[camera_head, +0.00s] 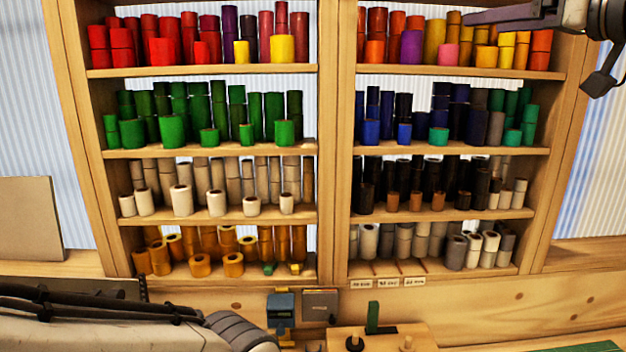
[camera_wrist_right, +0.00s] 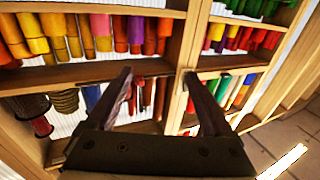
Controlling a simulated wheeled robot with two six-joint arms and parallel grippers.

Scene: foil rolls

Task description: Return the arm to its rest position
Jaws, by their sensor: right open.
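My right gripper (camera_head: 478,17) is at the top right of the head view, in front of the top shelf of the right shelf bay. In the right wrist view its two dark fingers (camera_wrist_right: 158,73) stand apart with nothing between them; shelves of coloured rolls show beyond. My right wrist shows at the top right edge of the head view. A grey arm link of mine with black cables crosses the lower left of the head view. My left gripper is not in view.
A wooden shelf unit (camera_head: 333,130) holds red, green, orange, blue, black and white foil rolls. Below it are a small blue device (camera_head: 281,308), a grey box (camera_head: 320,305) and a wooden board (camera_head: 405,335) with a green upright piece (camera_head: 373,317). A tan panel (camera_head: 28,218) leans at left.

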